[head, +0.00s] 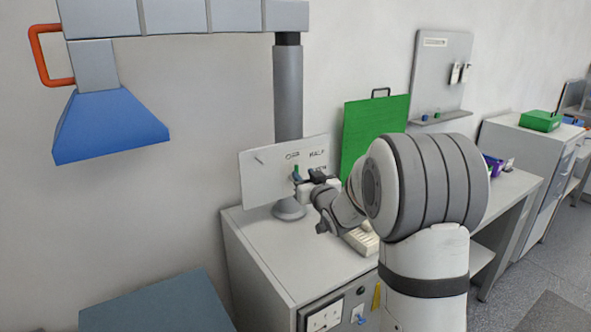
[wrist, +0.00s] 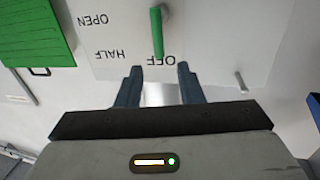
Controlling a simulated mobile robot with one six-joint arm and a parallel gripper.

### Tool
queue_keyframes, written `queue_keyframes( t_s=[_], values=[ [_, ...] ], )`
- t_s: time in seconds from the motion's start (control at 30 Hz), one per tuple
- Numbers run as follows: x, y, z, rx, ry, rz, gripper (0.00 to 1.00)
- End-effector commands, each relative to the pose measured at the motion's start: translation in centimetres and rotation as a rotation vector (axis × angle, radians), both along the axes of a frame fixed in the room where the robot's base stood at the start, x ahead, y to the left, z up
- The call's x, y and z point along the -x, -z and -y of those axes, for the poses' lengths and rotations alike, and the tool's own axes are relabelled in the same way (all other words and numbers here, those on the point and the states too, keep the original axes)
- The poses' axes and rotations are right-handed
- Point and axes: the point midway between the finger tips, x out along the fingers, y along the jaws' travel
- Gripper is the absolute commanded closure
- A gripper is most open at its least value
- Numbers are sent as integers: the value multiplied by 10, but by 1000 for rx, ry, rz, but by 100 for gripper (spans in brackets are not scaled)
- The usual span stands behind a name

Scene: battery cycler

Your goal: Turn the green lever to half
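The green lever (wrist: 157,34) sits on a white panel (wrist: 225,40) marked OFF, HALF and OPEN. The wrist view shows these words upside down, and the lever's free end points at OFF. In the head view the green lever (head: 296,169) shows as a small upright bar just beyond my gripper (head: 305,177). In the wrist view my gripper (wrist: 158,72) is open, its two fingers apart and empty. The fingertips lie near the lever's free end, one to each side of its line. I cannot tell whether they touch the panel.
The white panel (head: 262,179) stands on a grey cabinet top (head: 285,250) in front of a dark post (head: 288,90). A green board (head: 368,125) stands to its right. A blue hood (head: 110,125) hangs at the left. A small peg (wrist: 241,82) sticks out of the panel.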

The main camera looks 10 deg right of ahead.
Motion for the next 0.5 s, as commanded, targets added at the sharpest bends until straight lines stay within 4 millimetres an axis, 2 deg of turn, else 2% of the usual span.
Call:
queue_keyframes(
  t_s=[0.1,0.23,0.5],
  values=[
    [-20,-2,-4,-1,-1,-2,66],
    [-37,-2,-7,0,-1,-2,66],
    [-50,0,-10,0,1,-2,66]
  ],
)
